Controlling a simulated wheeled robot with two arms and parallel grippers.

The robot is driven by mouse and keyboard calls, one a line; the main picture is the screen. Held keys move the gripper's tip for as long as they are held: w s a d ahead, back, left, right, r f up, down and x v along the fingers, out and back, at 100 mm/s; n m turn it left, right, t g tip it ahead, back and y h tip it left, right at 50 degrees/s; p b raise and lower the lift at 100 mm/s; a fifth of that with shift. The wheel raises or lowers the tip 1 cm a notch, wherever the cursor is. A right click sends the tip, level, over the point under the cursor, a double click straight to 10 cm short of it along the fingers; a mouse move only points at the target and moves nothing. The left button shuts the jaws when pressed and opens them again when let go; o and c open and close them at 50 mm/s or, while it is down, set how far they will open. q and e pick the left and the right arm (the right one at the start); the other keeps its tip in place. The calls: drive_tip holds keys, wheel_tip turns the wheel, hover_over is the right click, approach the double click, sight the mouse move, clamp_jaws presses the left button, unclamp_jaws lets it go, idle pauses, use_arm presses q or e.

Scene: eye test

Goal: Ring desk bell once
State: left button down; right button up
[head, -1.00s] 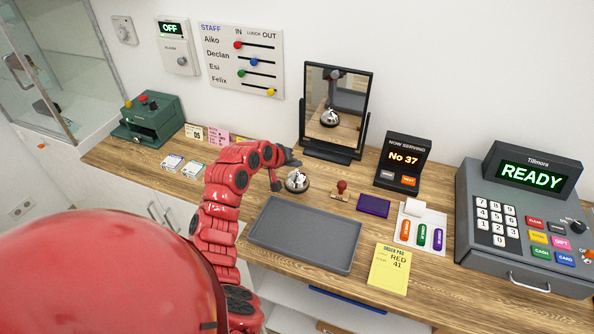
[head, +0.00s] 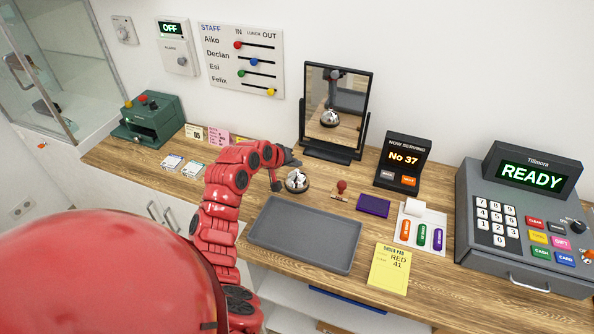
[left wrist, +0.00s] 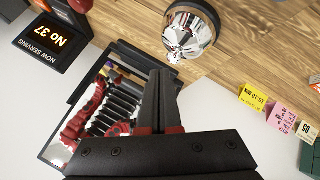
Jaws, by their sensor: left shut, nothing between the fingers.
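The desk bell (head: 297,181) is a shiny silver dome on a dark base, standing on the wooden counter behind the grey tray. It also shows in the left wrist view (left wrist: 190,36), beyond my fingertips. My left gripper (head: 276,186) is shut and empty, its dark fingers pointing down just left of the bell in the head view. In the left wrist view its fingers (left wrist: 160,78) lie together, with a gap between them and the bell. I see no contact. My right gripper is not in view.
A mirror (head: 354,103) stands behind the bell and reflects it. A grey tray (head: 305,251) lies in front. A red-handled stamp (head: 341,188) and a purple pad (head: 373,206) are to the right, with the number display (head: 403,162) behind. Small cards (head: 193,131) stand to the left.

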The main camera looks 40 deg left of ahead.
use_arm(q)
drive_tip(key=shift+f, duration=0.15)
drive_tip(key=shift+f, duration=0.25)
drive_tip(key=shift+f+b, duration=0.35)
drive_tip(key=shift+f, duration=0.15)
idle(0.5)
drive_tip(key=shift+r, duration=0.1)
drive_tip(key=shift+r+p, duration=0.6)
drive_tip(key=shift+r, duration=0.25)
wheel_tip(320, 180, up, 5)
drive_tip(key=p, duration=0.2)
drive_tip(key=shift+p, duration=0.4)
drive_tip(key=shift+w, duration=0.1)
idle(0.6)
